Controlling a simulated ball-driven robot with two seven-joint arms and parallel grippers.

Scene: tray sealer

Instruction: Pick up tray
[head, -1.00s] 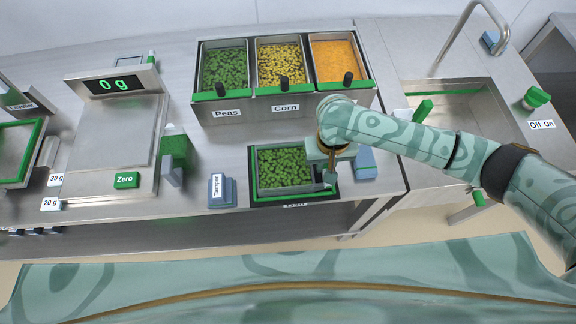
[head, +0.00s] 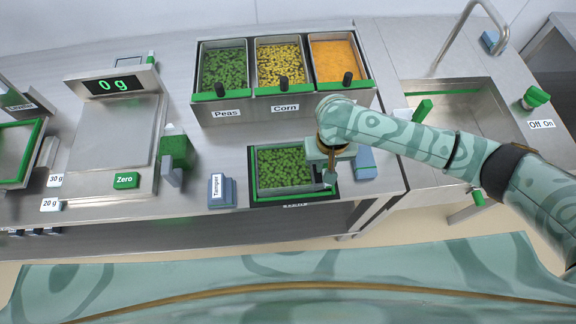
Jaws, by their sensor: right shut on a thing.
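The tray (head: 259,191) is filled with green peas and sits on a green and black holder (head: 265,201) at the front edge of the counter. My right gripper (head: 329,180) is at the tray's right side, shut on its right rim. The gripper and wrist hide part of that rim, so the exact contact is hard to see. My left gripper is not in view.
Bins of peas (head: 224,67), corn (head: 281,64) and an orange food (head: 338,59) stand behind the tray. A scale (head: 115,140) reading 0 g and a blue tamper (head: 221,190) are to the left. A blue block (head: 365,163) lies right of my gripper. A sink (head: 460,110) is further right.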

